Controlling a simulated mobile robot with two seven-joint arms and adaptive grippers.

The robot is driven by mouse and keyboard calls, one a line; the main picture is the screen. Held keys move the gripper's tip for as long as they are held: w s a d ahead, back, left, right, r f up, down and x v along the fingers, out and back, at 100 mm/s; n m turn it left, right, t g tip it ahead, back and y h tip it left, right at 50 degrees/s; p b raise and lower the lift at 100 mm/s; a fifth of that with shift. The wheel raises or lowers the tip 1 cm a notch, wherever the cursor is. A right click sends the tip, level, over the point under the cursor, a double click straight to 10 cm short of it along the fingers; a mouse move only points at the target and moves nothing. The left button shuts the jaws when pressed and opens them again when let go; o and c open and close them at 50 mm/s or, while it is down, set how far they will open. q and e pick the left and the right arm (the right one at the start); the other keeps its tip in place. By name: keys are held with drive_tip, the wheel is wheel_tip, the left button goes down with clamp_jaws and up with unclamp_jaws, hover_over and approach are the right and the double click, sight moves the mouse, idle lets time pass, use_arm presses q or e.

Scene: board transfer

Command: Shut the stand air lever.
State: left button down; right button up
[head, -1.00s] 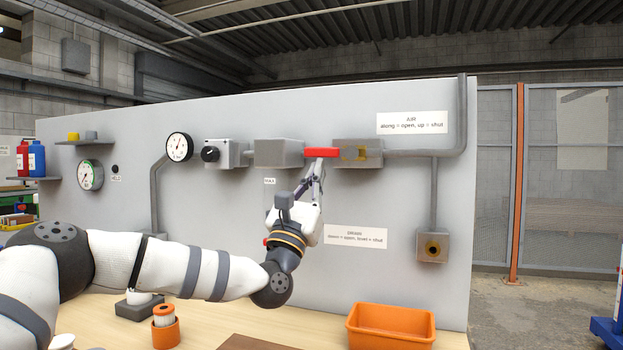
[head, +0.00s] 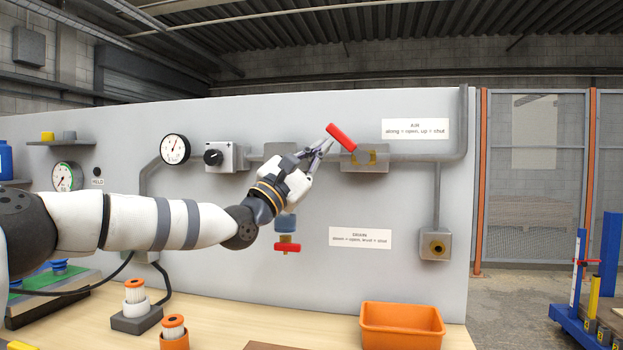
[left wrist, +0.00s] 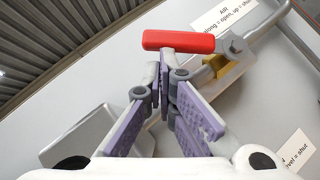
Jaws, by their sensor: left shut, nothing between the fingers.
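The red air lever (head: 341,137) slants up and to the left from its brass-coloured valve body (head: 364,158), partway between along the pipe and upright. In the left wrist view the lever (left wrist: 180,41) lies across the top, just beyond the fingertips. My left gripper (head: 325,147) is shut and empty, with its tips under the lever's free end and seemingly against it. Its fingers also show in the left wrist view (left wrist: 167,60). The air label (head: 415,129) reads along = open, up = shut. My right gripper is out of view.
A second red lever (head: 287,247), for the drain, sits below my left gripper, near the drain label (head: 360,237). A regulator with a black knob (head: 213,157) and a gauge (head: 175,149) are to the left. An orange bin (head: 402,325) stands on the bench. The panel above the lever is clear.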

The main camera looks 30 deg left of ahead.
sight(330, 131)
use_arm(q)
drive_tip(key=shift+w+d+r, duration=0.15)
drive_tip(key=shift+d+r, duration=0.35)
drive_tip(key=shift+r, duration=0.4)
drive_tip(key=shift+w+d+r, duration=0.15)
drive_tip(key=shift+d+r, duration=0.3)
drive_tip(key=shift+r, duration=0.4)
drive_tip(key=shift+w+d+r, duration=0.2)
drive_tip(key=shift+d+r, duration=0.5)
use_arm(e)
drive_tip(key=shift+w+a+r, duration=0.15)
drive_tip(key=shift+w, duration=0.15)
use_arm(q)
drive_tip(key=shift+d+r, duration=0.1)
drive_tip(key=shift+d, duration=0.05)
